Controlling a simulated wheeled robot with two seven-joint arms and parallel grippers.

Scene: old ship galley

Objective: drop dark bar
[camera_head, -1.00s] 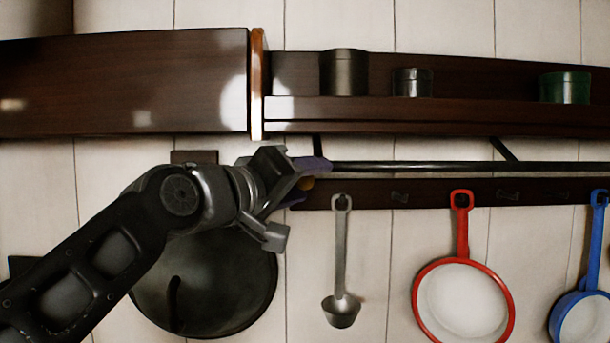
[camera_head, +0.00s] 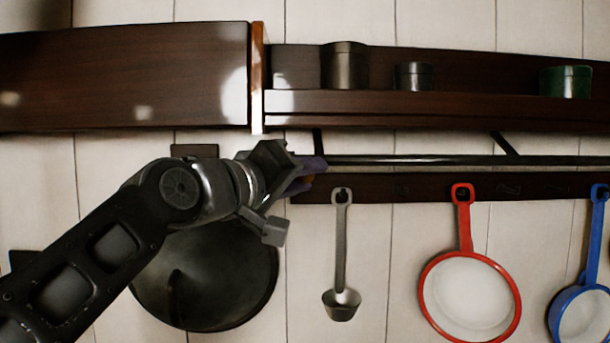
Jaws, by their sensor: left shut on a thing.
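The dark bar (camera_head: 420,160) is a long, thin, level rod beneath the wall shelf, running to the right edge of the view. Its left end is at my left gripper (camera_head: 309,174), whose purple-tipped fingers are shut on it. Dark slanted brackets (camera_head: 504,144) come down from the shelf towards the bar. My right gripper is not in view.
The shelf (camera_head: 450,106) holds several tins. A dark cabinet (camera_head: 120,75) is at upper left. Below the bar, a hook board (camera_head: 430,188) carries a ladle (camera_head: 340,245), a red-rimmed pan (camera_head: 468,295) and a blue pan (camera_head: 585,315). A dark round pan (camera_head: 210,285) hangs behind my arm.

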